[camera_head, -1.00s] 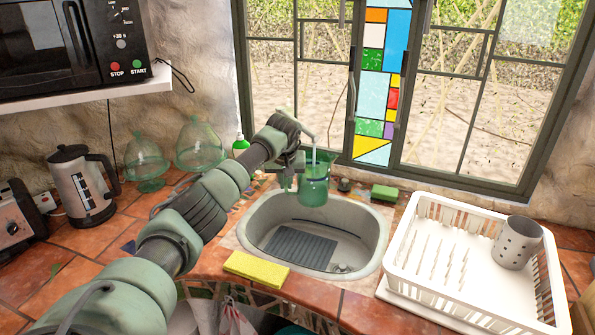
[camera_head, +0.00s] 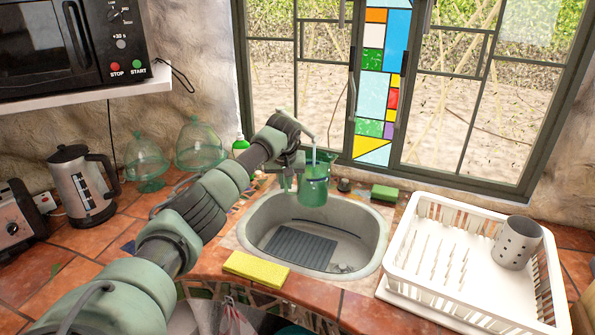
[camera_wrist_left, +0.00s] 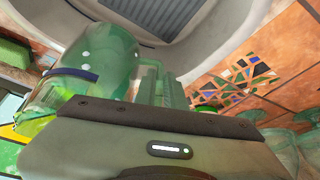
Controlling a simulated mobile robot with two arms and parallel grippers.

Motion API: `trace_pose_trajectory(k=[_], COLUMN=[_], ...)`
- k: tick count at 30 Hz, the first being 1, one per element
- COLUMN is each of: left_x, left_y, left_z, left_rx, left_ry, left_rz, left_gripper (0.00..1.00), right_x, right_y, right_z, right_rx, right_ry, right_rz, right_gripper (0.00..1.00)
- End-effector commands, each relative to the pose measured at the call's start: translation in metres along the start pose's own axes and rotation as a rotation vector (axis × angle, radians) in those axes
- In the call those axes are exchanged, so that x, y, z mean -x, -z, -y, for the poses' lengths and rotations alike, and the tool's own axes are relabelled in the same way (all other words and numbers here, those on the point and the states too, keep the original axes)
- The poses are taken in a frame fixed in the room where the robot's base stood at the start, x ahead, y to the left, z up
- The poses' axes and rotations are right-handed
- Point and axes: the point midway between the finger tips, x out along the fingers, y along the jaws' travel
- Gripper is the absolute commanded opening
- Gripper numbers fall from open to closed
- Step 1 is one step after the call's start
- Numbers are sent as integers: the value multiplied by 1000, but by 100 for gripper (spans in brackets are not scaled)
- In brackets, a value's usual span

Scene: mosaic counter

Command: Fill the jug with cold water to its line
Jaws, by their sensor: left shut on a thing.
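The jug (camera_head: 314,188) is green and see-through, with a dark band around it. It hangs upright over the back of the sink (camera_head: 372,262), under the tap's spout (camera_head: 306,134). A thin pale stream seems to run from the spout into the jug. My left gripper (camera_head: 297,178) is shut on the jug from its left side. The left wrist view shows the jug (camera_wrist_left: 105,62) beside the fingers, with its dark blue line (camera_wrist_left: 72,74). The exact water level is hard to tell. My right gripper is not in view.
A yellow sponge (camera_head: 256,269) lies on the sink's front edge and a green sponge (camera_head: 385,193) behind it. A white dish rack (camera_head: 400,285) with a metal cup (camera_head: 517,242) stands right. A kettle (camera_head: 82,186) and glass domes (camera_head: 200,146) stand left.

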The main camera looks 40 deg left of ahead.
Motion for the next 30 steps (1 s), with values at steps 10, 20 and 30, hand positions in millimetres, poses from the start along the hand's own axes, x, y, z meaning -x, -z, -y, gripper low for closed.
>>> trace_pose_trajectory(k=[10, 20, 30], left_x=[20, 33, 32], left_y=[-28, -61, -61], left_z=[28, 49, 49], left_rx=[0, 1, 3], left_ry=[1, -4, -5], left_rz=[-8, -6, -6], left_gripper=[0, 0, 0], right_x=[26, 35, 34], right_y=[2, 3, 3], right_z=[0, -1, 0], right_rx=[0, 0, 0], right_ry=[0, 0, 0], right_rz=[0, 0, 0], right_gripper=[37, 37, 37])
